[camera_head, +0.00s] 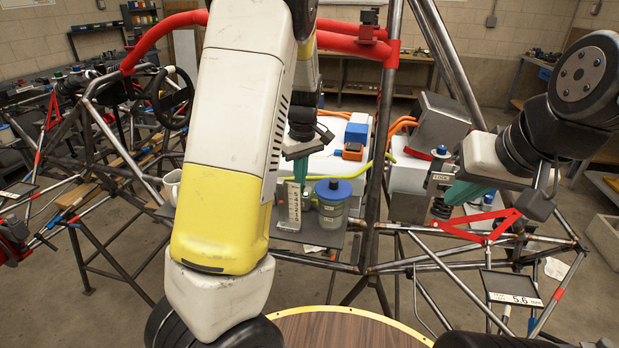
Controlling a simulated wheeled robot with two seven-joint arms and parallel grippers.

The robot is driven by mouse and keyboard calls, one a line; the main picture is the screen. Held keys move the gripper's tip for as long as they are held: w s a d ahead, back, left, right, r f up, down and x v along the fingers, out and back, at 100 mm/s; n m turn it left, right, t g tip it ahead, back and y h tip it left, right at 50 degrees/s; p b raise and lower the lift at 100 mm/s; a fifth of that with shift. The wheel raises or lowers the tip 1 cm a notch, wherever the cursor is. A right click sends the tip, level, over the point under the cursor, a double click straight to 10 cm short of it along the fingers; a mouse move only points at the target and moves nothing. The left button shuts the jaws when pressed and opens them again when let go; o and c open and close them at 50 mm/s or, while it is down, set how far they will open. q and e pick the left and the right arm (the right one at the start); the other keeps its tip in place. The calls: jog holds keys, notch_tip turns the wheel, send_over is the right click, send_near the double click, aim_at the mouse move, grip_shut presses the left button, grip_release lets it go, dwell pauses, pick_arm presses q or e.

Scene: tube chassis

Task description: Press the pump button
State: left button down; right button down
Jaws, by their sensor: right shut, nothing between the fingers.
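A blue round cap with a red ring (440,152) sits on a small labelled post above a dark coil, right of the middle; I cannot tell for sure that it is the pump button. My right gripper (452,197) comes in from the right. Its teal fingers are shut and empty, pointing left, just below and right of the cap and apparently apart from it. My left gripper (300,172) points down behind my large white and yellow arm link, near a jar with a blue lid (333,189). Its fingers are partly hidden.
A labelled upright block (294,205) stands beside the jar on a dark plate. Steel chassis tubes (376,150) cross in front, with a red bracket (478,226) below my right gripper. A round wooden top (345,332) is at the near edge.

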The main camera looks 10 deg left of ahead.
pick_arm(q)
jog(key=shift+f, duration=0.1)
jog(key=shift+f, duration=0.45)
jog(key=shift+s+d+r, duration=0.25)
jog(key=shift+s+d, duration=0.3)
jog(key=shift+s+d+r, duration=0.25)
jog(key=shift+s+d, duration=0.25)
jog(key=shift+s, duration=0.05)
notch_tip(320, 180, up, 8)
jog(key=shift+s+d, duration=0.25)
jog(key=shift+d, duration=0.05)
jog(key=shift+f, duration=0.1)
